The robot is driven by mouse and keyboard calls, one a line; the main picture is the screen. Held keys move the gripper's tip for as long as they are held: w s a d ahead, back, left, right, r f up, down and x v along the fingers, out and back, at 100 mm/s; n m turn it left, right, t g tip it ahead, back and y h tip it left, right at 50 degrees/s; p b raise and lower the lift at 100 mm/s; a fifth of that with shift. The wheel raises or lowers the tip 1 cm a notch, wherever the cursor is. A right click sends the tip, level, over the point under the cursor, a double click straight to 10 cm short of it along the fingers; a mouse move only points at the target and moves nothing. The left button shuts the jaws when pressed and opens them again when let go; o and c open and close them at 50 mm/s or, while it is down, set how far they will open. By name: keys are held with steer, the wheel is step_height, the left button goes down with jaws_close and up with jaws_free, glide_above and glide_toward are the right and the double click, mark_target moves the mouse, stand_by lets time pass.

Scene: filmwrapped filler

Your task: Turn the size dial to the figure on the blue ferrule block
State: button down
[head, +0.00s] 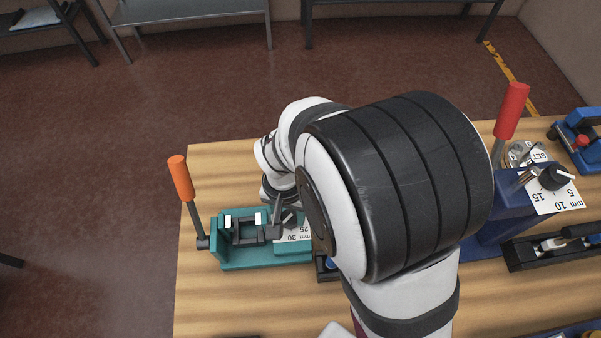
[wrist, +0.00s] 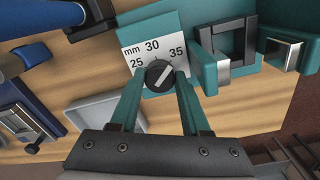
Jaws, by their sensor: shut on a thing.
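The size dial (wrist: 159,76) is a round black knob with a white pointer line on a white mm scale plate (wrist: 135,35) marked 25, 30 and 35. The pointer slants up and right, towards the 35 side; its exact reading is hard to tell. My gripper (wrist: 158,82) is shut on the knob, one finger on each side. The plate belongs to a teal tool (head: 265,262) with an orange lever (head: 181,178), left of my arm in the head view. No figure on a blue ferrule block is legible; a small blue part (head: 331,264) is mostly hidden by my arm.
A blue tool with a red lever (head: 511,112) and its own mm dial (head: 555,178) stands on the right of the wooden table (head: 225,158). A dark fixture (head: 540,250) lies before it. The wrist view shows an empty grey tray (wrist: 90,114) near my gripper.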

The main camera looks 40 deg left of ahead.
mark_target(288, 216)
steer(key=shift+m, duration=1.1)
steer(key=shift+c, duration=1.8)
jaws_free()
step_height(288, 216, up, 16)
steer(key=shift+a, duration=0.25)
steer(key=shift+f, duration=0.1)
